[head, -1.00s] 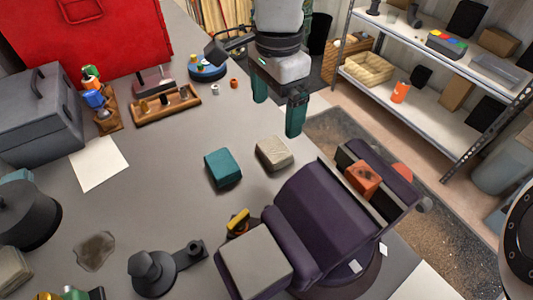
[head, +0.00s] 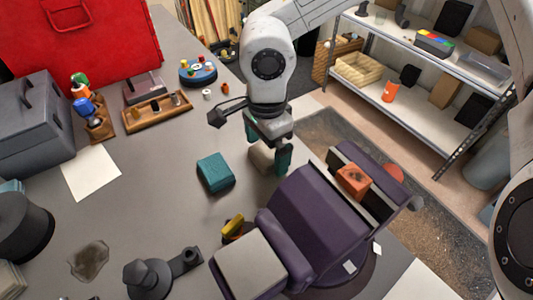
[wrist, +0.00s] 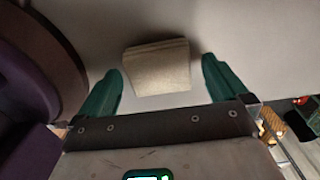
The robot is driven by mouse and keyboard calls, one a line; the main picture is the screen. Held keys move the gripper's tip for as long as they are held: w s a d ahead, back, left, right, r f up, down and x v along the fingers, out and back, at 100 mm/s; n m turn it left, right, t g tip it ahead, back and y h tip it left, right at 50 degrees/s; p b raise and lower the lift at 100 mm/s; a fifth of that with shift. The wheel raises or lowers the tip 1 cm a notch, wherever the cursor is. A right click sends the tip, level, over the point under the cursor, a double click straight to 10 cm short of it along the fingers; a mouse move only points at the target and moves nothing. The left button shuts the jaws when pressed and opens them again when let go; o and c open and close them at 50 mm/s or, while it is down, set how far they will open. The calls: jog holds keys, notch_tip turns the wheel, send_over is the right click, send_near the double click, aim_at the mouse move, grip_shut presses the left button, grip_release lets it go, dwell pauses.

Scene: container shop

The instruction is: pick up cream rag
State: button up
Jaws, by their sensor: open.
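The cream rag (head: 262,158) is a folded, block-shaped cloth on the grey table, partly hidden behind my gripper in the head view. In the wrist view the cream rag (wrist: 157,67) lies ahead of and between the two green fingers, with a gap on each side. My gripper (head: 268,160) is open and empty, pointing down over the rag; its fingers also show in the wrist view (wrist: 162,82). I cannot tell how high the fingertips are above the table.
A teal folded cloth (head: 215,173) lies just left of the rag. A large purple machine (head: 312,207) stands close on the right and front, with an orange block (head: 353,181) on it. A wooden tray (head: 157,114) is further back left. Table between is clear.

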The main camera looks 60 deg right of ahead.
aim_at(266, 151)
jog(key=shift+c, duration=0.5)
jog(key=c, duration=0.9)
notch_tip(266, 151, up, 10)
